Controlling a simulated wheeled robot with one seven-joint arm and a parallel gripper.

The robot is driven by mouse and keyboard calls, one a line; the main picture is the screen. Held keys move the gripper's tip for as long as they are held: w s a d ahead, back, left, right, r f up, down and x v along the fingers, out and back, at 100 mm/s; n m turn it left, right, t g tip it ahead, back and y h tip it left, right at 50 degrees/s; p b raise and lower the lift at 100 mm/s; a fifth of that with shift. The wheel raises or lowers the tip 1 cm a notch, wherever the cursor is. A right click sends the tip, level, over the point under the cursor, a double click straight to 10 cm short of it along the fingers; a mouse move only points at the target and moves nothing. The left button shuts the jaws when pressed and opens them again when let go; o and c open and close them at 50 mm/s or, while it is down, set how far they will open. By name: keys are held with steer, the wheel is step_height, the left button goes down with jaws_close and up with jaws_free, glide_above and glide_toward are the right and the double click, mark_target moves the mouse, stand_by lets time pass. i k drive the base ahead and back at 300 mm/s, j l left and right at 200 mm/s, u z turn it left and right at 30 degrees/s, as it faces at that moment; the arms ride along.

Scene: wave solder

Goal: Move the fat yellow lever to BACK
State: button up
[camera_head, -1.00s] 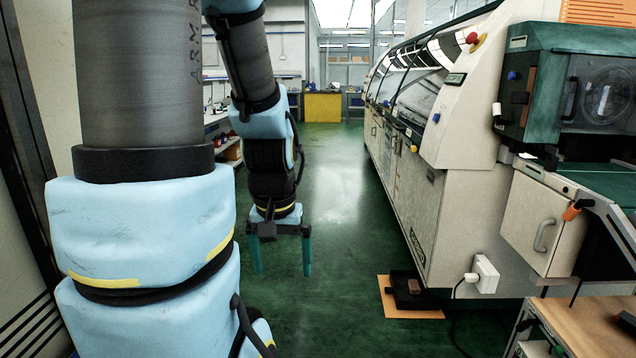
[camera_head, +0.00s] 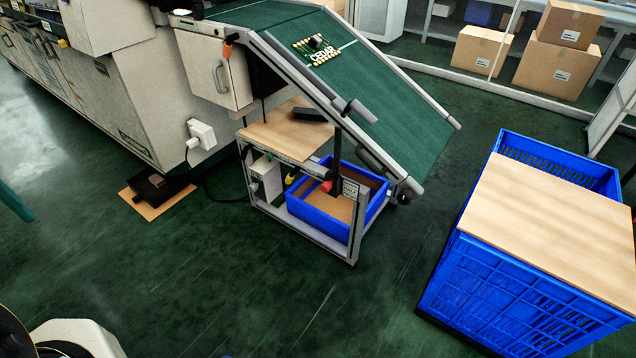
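A small yellow part (camera_head: 290,177), which may be the fat yellow lever, shows under the wooden top of a low metal stand in the middle of the view. It is too small and shaded to read its shape, its position or any BACK mark. A teal finger of my gripper (camera_head: 14,203) shows at the left edge, far from the stand. The rest of the gripper is out of the picture. I cannot tell whether it is open, and nothing is seen held at that finger.
The stand (camera_head: 283,133) holds a blue bin (camera_head: 318,214) below a sloping green conveyor (camera_head: 392,110) with a circuit board (camera_head: 316,50). A large blue crate (camera_head: 497,292) with a wooden top stands right. A black pedal (camera_head: 160,187) lies left. Green floor between is clear.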

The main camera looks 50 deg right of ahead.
mark_target(288, 180)
steer(key=j+z, duration=0.1)
steer(key=z, duration=0.35)
steer(key=k+j+z, duration=0.1)
steer(key=z, duration=0.3)
steer(key=k+z, duration=0.15)
steer(key=z, duration=0.3)
steer(key=k+j+z, duration=0.1)
steer(key=z, duration=0.35)
steer(key=k, duration=0.5)
steer(key=i+j+u, duration=0.1)
steer(key=i+j, duration=0.55)
steer(key=i, duration=0.25)
steer(key=i+j+u, duration=0.15)
steer(key=i+j, duration=0.15)
steer(key=i, duration=0.15)
steer(key=i+j, duration=0.25)
steer(key=i, duration=0.2)
steer(key=i+j+u, duration=0.15)
steer(key=i, duration=0.3)
steer(key=j, duration=0.1)
